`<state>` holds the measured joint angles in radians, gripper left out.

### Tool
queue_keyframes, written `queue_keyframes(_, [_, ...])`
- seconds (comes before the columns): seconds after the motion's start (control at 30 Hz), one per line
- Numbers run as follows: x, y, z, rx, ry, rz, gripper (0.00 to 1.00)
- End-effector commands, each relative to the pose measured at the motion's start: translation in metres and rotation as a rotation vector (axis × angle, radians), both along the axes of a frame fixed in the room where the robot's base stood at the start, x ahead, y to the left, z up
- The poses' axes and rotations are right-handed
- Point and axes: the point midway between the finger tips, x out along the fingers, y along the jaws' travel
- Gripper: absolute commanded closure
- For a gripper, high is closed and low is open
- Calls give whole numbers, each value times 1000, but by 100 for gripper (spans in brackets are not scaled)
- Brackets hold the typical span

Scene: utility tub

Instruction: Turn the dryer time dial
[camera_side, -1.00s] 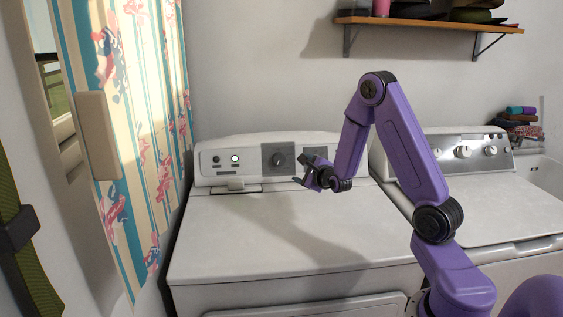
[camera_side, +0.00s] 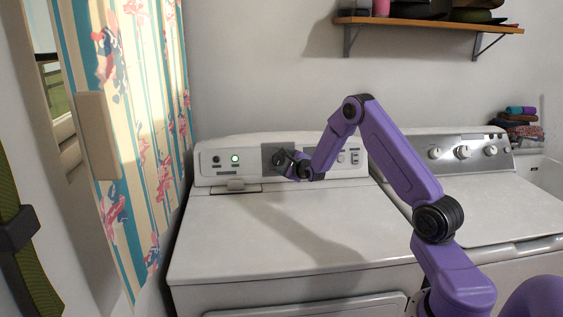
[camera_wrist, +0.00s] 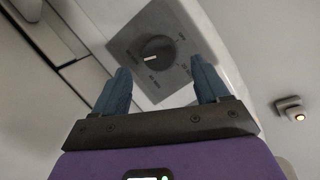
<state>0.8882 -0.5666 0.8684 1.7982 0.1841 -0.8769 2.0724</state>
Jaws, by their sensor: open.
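The dryer time dial (camera_wrist: 157,54) is a dark round knob with a white pointer mark, set on a square grey plate (camera_wrist: 128,45) with printed labels. In the wrist view it lies ahead of and between the two blue fingers of my gripper (camera_wrist: 164,80), which are apart and empty. In the side view my gripper (camera_side: 290,163) is close in front of the dryer's control panel (camera_side: 213,148), at the grey plate (camera_side: 270,150). The dial is mostly hidden there behind the gripper. I cannot tell whether a finger touches it.
A second machine with several knobs (camera_side: 463,152) stands to the right. The dryer top (camera_side: 240,240) is clear. A shelf (camera_side: 430,24) hangs above.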

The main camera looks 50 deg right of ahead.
Motion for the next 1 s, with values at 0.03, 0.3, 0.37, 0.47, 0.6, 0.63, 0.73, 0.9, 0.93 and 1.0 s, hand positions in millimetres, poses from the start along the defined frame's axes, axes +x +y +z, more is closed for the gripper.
queue_keyframes(0.03, [6,-3,-2,1,1,0,26])
queue_keyframes(0.3, [30,-15,-8,0,-1,1,26])
queue_keyframes(0.37, [33,-16,-9,0,0,0,26])
queue_keyframes(0.47, [37,-18,-10,0,2,1,26])
queue_keyframes(0.6, [39,-19,-10,0,1,2,26])
queue_keyframes(0.63, [39,-19,-10,0,1,2,26])
queue_keyframes(0.73, [39,-19,-10,0,1,2,26])
queue_keyframes(0.9, [39,-19,-10,0,1,1,55])
queue_keyframes(0.93, [38,-19,-10,0,1,1,65])
queue_keyframes(1.0, [38,-19,-10,0,1,1,81])
